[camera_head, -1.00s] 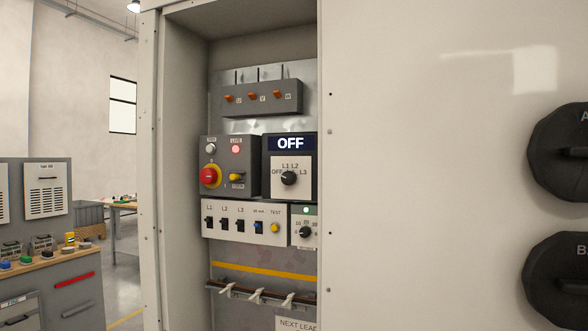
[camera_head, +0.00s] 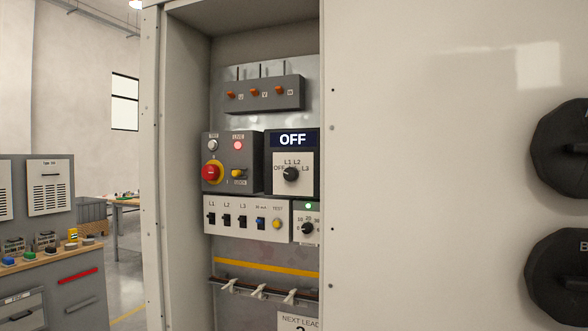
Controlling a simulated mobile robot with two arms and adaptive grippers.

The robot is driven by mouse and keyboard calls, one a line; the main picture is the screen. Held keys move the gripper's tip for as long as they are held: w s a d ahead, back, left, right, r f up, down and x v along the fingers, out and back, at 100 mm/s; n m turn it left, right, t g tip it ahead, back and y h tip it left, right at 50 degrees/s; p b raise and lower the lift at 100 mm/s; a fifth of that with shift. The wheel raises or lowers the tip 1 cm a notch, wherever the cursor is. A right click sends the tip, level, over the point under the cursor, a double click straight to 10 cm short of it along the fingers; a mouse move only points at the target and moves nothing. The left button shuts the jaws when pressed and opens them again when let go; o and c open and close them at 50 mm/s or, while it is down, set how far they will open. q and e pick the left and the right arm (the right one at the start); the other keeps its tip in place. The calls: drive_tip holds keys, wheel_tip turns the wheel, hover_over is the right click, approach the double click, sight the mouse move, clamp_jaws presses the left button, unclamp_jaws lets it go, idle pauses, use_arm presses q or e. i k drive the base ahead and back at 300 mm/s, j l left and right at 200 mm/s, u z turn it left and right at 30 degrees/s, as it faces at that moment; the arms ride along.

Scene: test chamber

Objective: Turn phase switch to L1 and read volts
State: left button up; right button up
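The phase switch (camera_head: 290,174) is a black round knob on a white plate marked OFF, L1, L2, L3, inside the open cabinet. Its pointer is too small to read surely. The display (camera_head: 292,139) above it reads OFF in white on dark blue. To its left is a grey box with a red knob (camera_head: 212,172), a yellow switch (camera_head: 237,174) and a lit red lamp (camera_head: 238,145) labelled LIVE. Neither of my grippers shows in the head view.
A large pale panel (camera_head: 430,240) fills the right, with two big black knobs (camera_head: 563,148) at its edge. Below the switch are breakers (camera_head: 227,221) and a small dial (camera_head: 307,228). A grey bench (camera_head: 40,270) stands at left. The cabinet's left wall (camera_head: 184,180) borders the opening.

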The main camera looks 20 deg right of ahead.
sight(292, 174)
drive_tip(key=j+z, duration=0.4)
drive_tip(key=k+j+z, duration=0.15)
drive_tip(key=j+z, duration=0.25)
drive_tip(key=k+j+z, duration=0.15)
drive_tip(key=j+z, duration=0.25)
